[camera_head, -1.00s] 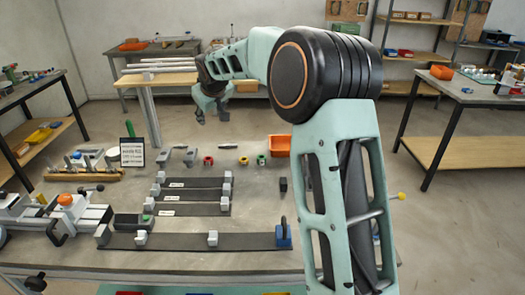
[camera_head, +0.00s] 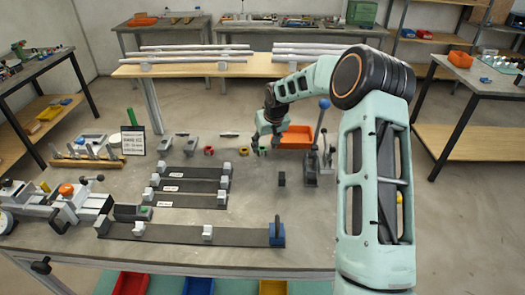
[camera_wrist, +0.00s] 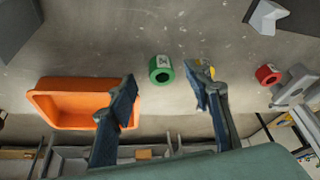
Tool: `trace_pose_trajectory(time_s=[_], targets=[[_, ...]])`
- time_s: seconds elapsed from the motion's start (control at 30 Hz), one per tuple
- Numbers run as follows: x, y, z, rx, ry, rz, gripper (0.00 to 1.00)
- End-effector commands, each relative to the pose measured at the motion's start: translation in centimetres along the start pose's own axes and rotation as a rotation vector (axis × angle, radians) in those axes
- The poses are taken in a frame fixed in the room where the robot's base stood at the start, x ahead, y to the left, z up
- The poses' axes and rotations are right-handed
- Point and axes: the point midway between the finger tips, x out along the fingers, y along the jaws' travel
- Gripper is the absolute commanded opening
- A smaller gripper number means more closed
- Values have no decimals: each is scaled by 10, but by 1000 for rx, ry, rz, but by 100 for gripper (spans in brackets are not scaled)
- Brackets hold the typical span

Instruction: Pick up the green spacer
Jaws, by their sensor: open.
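The green spacer (camera_wrist: 161,69) is a short ring with a white label, standing on the grey bench. In the wrist view it appears between the fingertips of my gripper (camera_wrist: 160,80), beyond them and apart from both. My gripper is open and empty. In the head view my gripper (camera_head: 266,141) hangs low over the bench near the green spacer (camera_head: 262,152), which is small there and close to the fingers. A yellow spacer (camera_wrist: 211,71) is partly hidden behind the right finger in the wrist view.
An orange bin (camera_wrist: 75,101) stands left of the green spacer in the wrist view. A red spacer (camera_wrist: 268,75) lies to the right. In the head view a blue-handled clamp (camera_head: 323,125) and a black block (camera_head: 281,179) stand nearby. Dark strips (camera_head: 190,234) lie across the bench.

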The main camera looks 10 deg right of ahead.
Motion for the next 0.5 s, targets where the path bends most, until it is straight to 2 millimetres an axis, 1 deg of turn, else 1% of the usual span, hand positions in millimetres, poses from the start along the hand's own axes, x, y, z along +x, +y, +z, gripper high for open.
trace_pose_trajectory(time_s=[0.2,0.3,0.4,0.5], targets=[[25,-1,-6,0,-2,-3,46],[37,-1,-5,-1,-3,-2,46],[43,0,-5,0,-1,-1,46],[45,0,-5,-1,-1,0,46]])
